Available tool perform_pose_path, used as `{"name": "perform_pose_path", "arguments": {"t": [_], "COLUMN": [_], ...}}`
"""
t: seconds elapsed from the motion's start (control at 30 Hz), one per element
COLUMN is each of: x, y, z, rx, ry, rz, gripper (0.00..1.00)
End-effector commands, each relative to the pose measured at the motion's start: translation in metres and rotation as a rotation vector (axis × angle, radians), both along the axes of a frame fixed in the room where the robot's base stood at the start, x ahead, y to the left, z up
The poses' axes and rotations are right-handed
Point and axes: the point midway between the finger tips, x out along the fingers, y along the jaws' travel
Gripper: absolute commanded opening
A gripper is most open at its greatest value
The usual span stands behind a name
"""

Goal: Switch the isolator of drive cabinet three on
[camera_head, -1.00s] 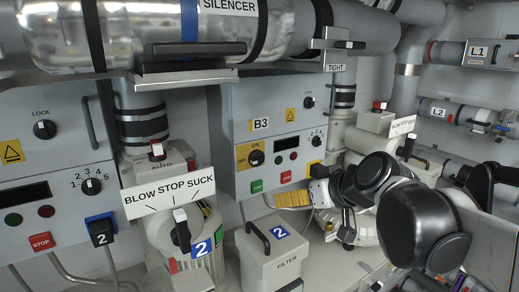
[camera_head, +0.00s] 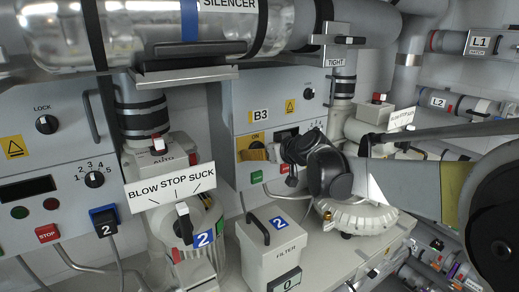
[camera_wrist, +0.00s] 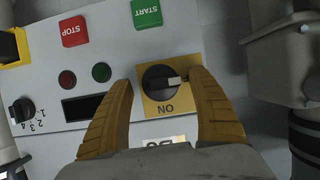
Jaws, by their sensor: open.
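Drive cabinet B3 (camera_head: 243,118) hangs on the back wall in the head view. Its isolator is a black rotary knob (camera_wrist: 161,88) on a yellow plate (camera_wrist: 155,107). The wrist view is upside down, with the ON mark below the knob. The knob's pale pointer points to picture right, a quarter turn from ON. My gripper (camera_wrist: 161,80) is open, its yellow fingers on either side of the knob; contact cannot be told.
Red STOP (camera_wrist: 74,31) and green START (camera_wrist: 147,12) buttons, lamps and a selector (camera_wrist: 21,110) share the panel. A white filter box (camera_head: 270,262) stands below the cabinet. A pipe (camera_head: 340,92) runs close on the right. Another cabinet (camera_head: 60,100) is at left.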

Motion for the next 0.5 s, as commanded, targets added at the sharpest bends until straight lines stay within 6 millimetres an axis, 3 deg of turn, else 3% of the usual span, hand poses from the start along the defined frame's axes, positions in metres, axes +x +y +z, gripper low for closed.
{"name": "perform_pose_path", "arguments": {"t": [0.37, 0.5], "x": [0.006, 0.0059], "y": [0.0044, 0.0044], "z": [-0.0039, -0.0037], "rx": [0.0, 0.0], "ry": [0.0, 0.0], "rz": [0.0, 0.0], "gripper": [0.69, 0.31]}}
